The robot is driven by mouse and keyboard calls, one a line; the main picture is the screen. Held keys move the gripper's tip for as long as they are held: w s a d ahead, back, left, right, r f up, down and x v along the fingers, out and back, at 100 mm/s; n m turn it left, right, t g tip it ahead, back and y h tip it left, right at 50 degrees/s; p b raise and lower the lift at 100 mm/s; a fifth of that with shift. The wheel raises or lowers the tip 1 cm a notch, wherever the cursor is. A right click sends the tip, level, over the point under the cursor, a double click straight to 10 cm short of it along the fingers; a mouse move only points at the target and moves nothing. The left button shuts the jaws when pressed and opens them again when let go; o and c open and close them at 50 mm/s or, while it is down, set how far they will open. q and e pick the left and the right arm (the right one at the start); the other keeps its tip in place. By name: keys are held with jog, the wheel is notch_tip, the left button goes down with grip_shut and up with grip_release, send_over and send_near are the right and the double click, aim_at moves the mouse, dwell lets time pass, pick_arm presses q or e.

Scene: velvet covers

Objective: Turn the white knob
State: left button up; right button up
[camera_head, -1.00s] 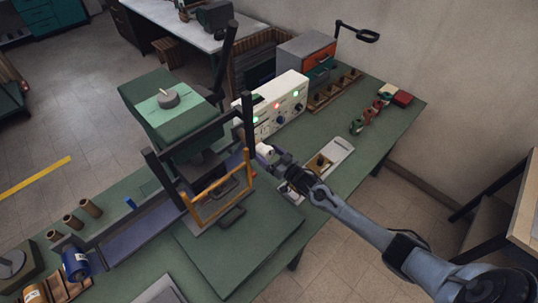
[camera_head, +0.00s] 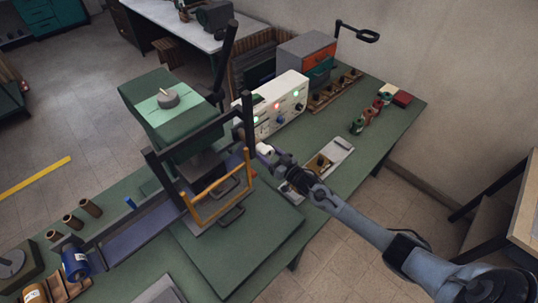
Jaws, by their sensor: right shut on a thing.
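A white control box (camera_head: 283,103) with lit green and red lamps and dark knobs stands on the green table, behind the black press frame. A small white cylindrical thing (camera_head: 265,149), which looks like the white knob, shows at the tip of my right gripper (camera_head: 262,150). The gripper is shut on it, low in front of the box and beside the frame's right post. The arm comes in from the lower right, and the fingers are small and partly hidden. My left gripper is not in view.
The press frame (camera_head: 151,165) with an orange handle (camera_head: 219,204) stands close left of my gripper. A light tray (camera_head: 334,152) lies right of it. Spools (camera_head: 361,125) and a drawer cabinet (camera_head: 309,55) stand farther back. The front green board (camera_head: 240,245) is clear.

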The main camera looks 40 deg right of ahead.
jog(key=n, duration=0.5)
jog(key=shift+n+b, duration=0.4)
jog(key=n, duration=0.4)
jog(key=shift+n+b, duration=0.35)
jog(key=shift+n, duration=0.05)
jog(key=shift+n, duration=0.3)
jog(key=o, duration=1)
jog(key=s, duration=1)
jog(key=shift+s+d, duration=0.4)
